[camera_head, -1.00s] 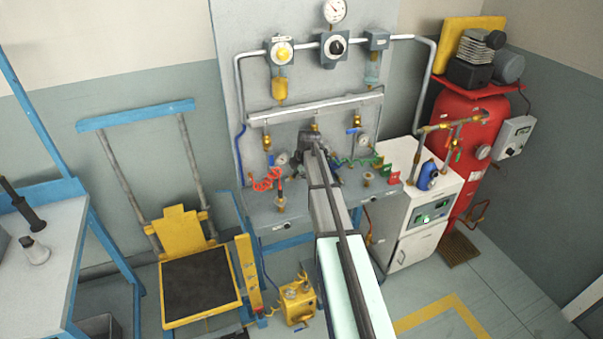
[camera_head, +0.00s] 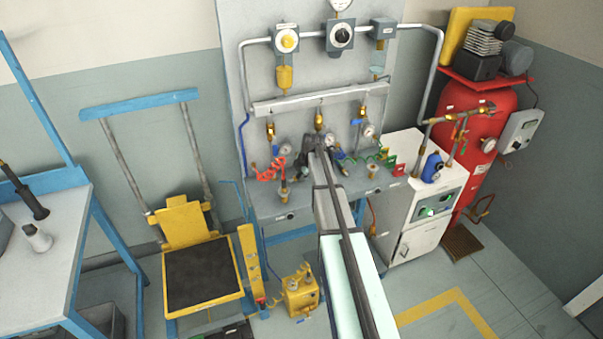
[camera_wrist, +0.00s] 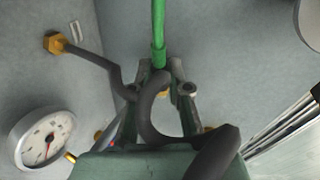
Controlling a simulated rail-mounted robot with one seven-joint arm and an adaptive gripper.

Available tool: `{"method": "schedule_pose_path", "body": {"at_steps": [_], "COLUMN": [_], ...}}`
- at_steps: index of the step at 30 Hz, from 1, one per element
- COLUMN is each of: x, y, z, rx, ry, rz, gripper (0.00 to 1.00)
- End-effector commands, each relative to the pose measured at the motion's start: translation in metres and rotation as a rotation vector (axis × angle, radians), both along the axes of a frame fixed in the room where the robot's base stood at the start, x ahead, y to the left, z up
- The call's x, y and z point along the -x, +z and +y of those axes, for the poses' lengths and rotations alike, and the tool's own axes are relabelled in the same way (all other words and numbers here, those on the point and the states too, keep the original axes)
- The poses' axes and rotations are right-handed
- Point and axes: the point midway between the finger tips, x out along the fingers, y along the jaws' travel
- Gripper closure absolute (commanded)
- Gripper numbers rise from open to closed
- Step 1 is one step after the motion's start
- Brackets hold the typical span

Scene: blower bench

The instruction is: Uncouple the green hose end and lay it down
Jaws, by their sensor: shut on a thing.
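My gripper (camera_head: 317,148) is at the back panel, just below the middle brass valve (camera_head: 319,122). In the wrist view its fingers (camera_wrist: 166,92) are shut on the end of the green hose (camera_wrist: 158,38), which runs up and away from them. A dark curved tube (camera_wrist: 146,124) loops close under the fingertips. I cannot tell whether it joins the hose end, and the coupling itself is hidden.
In the wrist view a dial gauge (camera_wrist: 44,136) and a brass fitting (camera_wrist: 55,42) are at left. A white cabinet (camera_head: 408,222) and red tank (camera_head: 470,150) stand at right.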

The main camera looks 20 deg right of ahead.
Motion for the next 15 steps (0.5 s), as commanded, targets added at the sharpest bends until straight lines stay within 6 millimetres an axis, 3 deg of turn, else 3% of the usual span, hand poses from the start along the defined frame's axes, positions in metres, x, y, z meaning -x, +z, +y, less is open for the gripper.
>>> {"method": "schedule_pose_path", "body": {"at_steps": [7, 8, 9, 10, 15], "x": [-0.0001, -0.0001, -0.0001, -0.0001, 0.0], "y": [-0.0003, -0.0003, -0.0003, -0.0003, -0.0002], "z": [-0.0001, -0.0001, -0.0001, -0.0001, -0.0001], "rx": [0.0, 0.0, 0.0, 0.0, 0.0], "ry": [0.0, 0.0, 0.0, 0.0, 0.0], "rz": [0.0, 0.0, 0.0, 0.0, 0.0], "gripper": [1.0, 0.73, 0.59, 0.54, 0.54]}}
